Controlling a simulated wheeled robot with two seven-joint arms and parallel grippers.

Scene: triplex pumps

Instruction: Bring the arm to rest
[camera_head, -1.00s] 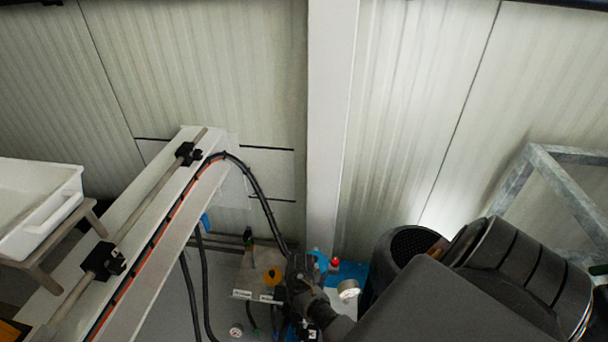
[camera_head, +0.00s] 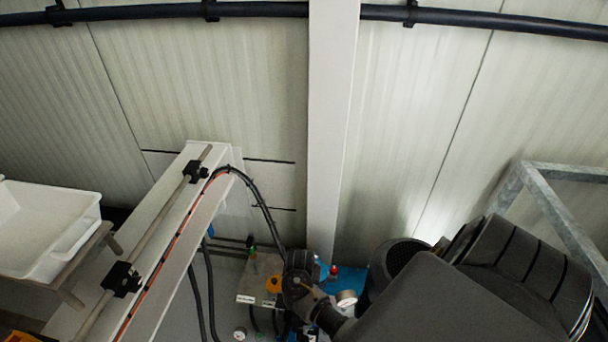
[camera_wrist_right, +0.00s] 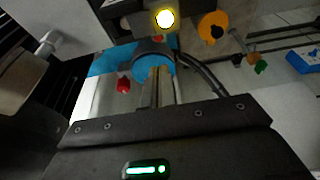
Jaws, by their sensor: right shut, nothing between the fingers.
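My right arm (camera_head: 440,305) comes in from the lower right of the head view. Its dark wrist and gripper (camera_head: 298,272) are over the pump equipment. In the right wrist view the gripper (camera_wrist_right: 165,88) is shut and empty, its narrow fingers seen end-on in front of a round blue part (camera_wrist_right: 153,64). I cannot tell whether they touch it. A red knob (camera_head: 333,271) is just right of the gripper; it also shows in the right wrist view (camera_wrist_right: 123,85). My left gripper is not in view.
Black hoses (camera_head: 262,205) loop down beside a white beam (camera_head: 172,245). A white tray (camera_head: 45,230) stands left, a grey metal frame (camera_head: 560,210) right. A wall pillar (camera_head: 330,130) rises behind.

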